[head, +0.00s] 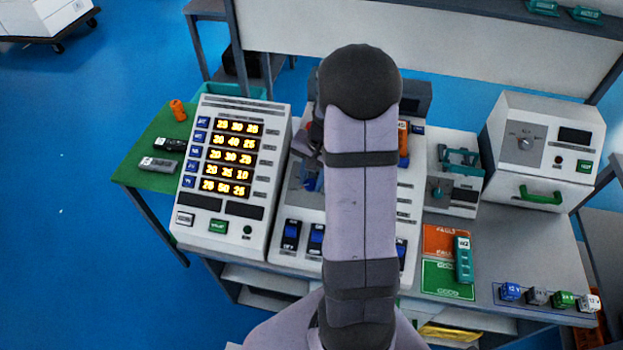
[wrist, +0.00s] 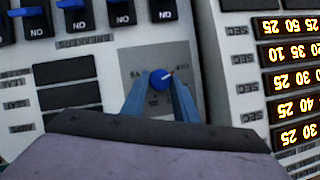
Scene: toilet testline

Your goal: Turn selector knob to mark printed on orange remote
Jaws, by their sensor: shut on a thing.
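The selector knob (wrist: 161,76) is a blue round knob on a grey plate in the wrist view. Its pale pointer is turned toward the right of that picture. The blue fingers of my gripper (wrist: 160,88) are shut on the knob from both sides. In the head view my gripper (head: 311,178) is at the middle console, mostly hidden by my arm, and the knob is hidden. An orange piece (head: 178,110) stands on the green side table. Another orange piece (head: 403,140) shows partly behind my arm. I cannot tell which is the remote, and no mark is readable.
A panel with lit number rows (head: 230,160) stands left of the middle console. Dark and grey remotes (head: 160,167) lie on the green table (head: 140,182). Blue-and-black rocker switches (wrist: 75,15) sit near the knob. A white box with a green handle (head: 541,195) stands right.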

